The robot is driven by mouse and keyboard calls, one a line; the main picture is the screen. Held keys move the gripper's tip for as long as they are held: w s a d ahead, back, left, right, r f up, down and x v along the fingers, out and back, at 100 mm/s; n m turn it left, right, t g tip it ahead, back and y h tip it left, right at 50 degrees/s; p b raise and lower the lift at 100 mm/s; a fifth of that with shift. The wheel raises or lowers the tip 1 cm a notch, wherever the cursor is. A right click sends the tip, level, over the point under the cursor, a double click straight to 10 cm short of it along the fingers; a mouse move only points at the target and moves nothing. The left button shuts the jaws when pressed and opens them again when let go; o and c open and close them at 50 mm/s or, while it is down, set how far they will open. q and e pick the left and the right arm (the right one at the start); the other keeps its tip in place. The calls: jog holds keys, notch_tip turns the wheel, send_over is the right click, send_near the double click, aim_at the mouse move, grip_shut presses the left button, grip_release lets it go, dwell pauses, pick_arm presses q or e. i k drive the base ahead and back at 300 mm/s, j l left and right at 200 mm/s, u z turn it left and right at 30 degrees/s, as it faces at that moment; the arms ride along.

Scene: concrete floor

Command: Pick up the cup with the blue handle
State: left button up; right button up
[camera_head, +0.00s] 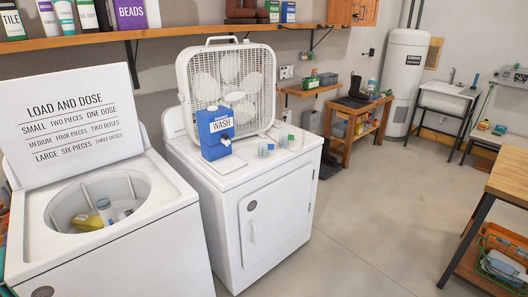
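Small pale cups stand on top of the right white machine, to the right of the blue "WASH" container (215,133). One cup (263,150) with blue-green marks is nearest the container. Another cup (283,141) with greenish marks stands to its right, near the machine's right side. They are too small for me to tell which has a blue handle. Neither of my grippers is in the head view.
A white box fan (229,84) stands behind the cups. The open washer (150,222) at left holds a yellow item and bottles. A wooden table (510,175) is at right. The concrete floor (375,230) between is clear.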

aim_at(263, 146)
jog(key=i+l, duration=0.15)
jog(key=i, duration=0.4)
jog(key=i+l+u, duration=0.1)
jog(key=i, duration=0.45)
jog(key=i+l, duration=0.2)
jog(key=i, duration=0.4)
jog(key=i+l, duration=0.15)
jog(key=i, duration=0.4)
jog(key=j+u, duration=0.05)
